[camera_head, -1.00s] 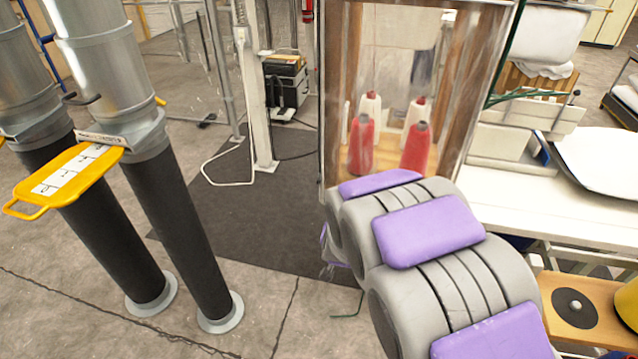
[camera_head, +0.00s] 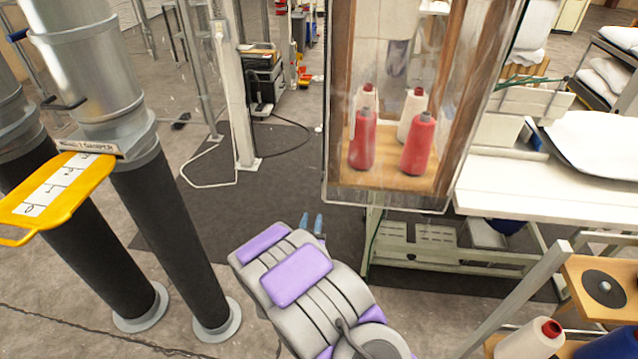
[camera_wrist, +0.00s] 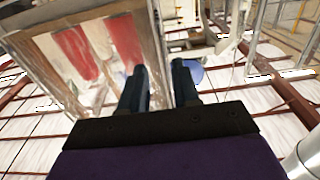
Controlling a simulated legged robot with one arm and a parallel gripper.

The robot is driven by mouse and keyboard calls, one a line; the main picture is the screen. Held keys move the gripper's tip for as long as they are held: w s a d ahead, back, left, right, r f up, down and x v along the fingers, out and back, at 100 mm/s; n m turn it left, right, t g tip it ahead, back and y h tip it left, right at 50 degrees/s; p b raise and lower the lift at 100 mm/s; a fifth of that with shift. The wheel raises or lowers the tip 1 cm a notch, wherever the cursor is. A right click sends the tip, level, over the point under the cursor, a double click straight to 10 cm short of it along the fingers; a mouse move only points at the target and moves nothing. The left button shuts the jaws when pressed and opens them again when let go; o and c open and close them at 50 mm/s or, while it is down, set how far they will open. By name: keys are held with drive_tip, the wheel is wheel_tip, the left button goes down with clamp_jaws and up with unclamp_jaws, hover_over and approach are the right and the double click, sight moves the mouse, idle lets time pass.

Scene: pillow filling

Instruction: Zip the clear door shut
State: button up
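The clear door (camera_head: 388,150) is a transparent sheet in front of a wooden cabinet (camera_head: 340,60), with red and white thread cones showing through it. In the wrist view the clear door (camera_wrist: 100,70) is at upper left, tilted, with red cones behind it. I cannot make out a zip pull or whether the door's edges are closed. My gripper (camera_head: 311,222) is low and to the left of the door's bottom edge, apart from it. Its two dark fingers (camera_wrist: 160,82) are spread with nothing visible between them.
Large metal-and-black ducts (camera_head: 160,200) with a yellow damper handle (camera_head: 55,195) stand at left. A white worktable (camera_head: 540,195) is at right, and a wooden stand with cones (camera_head: 530,340) at lower right. Dark matting (camera_head: 260,190) leaves open floor left of the cabinet.

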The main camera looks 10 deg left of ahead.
sight(322, 177)
drive_tip(key=w+b, duration=0.2)
drive_tip(key=w, duration=1.5)
drive_tip(key=shift+d+b, duration=0.35)
drive_tip(key=shift+d, duration=0.05)
drive_tip(key=shift+c, duration=0.4)
clamp_jaws()
